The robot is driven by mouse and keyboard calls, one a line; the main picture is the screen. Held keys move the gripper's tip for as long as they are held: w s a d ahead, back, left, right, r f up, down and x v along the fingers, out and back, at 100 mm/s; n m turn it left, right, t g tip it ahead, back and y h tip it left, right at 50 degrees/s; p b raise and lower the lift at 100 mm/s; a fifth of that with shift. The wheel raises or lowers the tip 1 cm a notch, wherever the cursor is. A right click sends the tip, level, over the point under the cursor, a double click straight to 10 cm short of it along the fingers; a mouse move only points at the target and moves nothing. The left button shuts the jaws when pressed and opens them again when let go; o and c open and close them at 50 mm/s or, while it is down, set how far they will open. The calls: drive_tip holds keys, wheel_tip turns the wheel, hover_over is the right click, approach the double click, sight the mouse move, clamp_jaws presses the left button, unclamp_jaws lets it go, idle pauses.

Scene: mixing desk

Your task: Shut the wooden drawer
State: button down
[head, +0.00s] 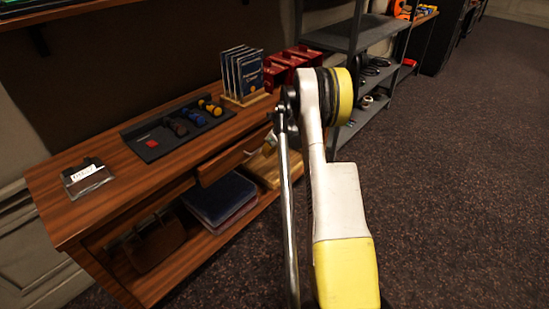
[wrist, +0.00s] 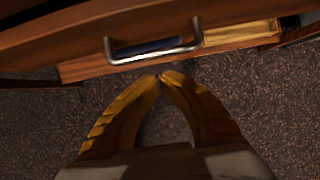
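The wooden drawer (head: 222,165) is in the desk's front under the tabletop, and it stands partly out from the desk in the head view. In the wrist view the drawer's reddish-brown front (wrist: 60,40) spans the top, with a silver bar handle (wrist: 155,55) on it. My gripper (wrist: 163,76) shows its two yellow-brown fingers with the tips together and nothing between them. The tips are just below the handle in the picture; I cannot tell if they touch anything. In the head view my arm hides the gripper and the drawer's right end.
The wooden desk (head: 110,150) carries a dark tray (head: 160,140) with small items, a rack of blue cases (head: 242,75) and red boxes (head: 285,65). Blue folders (head: 220,200) lie on its lower shelf. A grey metal shelf (head: 355,35) stands behind. The floor (head: 470,170) to the right is clear.

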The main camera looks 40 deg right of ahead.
drive_tip(key=shift+w+r, duration=0.15)
drive_tip(key=shift+w, duration=0.4)
drive_tip(key=w, duration=0.5)
drive_tip(key=shift+w+a, duration=0.2)
drive_tip(key=shift+w, duration=0.2)
drive_tip(key=p, duration=0.3)
approach(255, 148)
drive_tip(key=s+r, duration=0.1)
drive_tip(key=s, duration=0.4)
drive_tip(key=shift+w+d+r, duration=0.1)
drive_tip(key=shift+d+r, duration=0.05)
drive_tip(key=shift+d, duration=0.05)
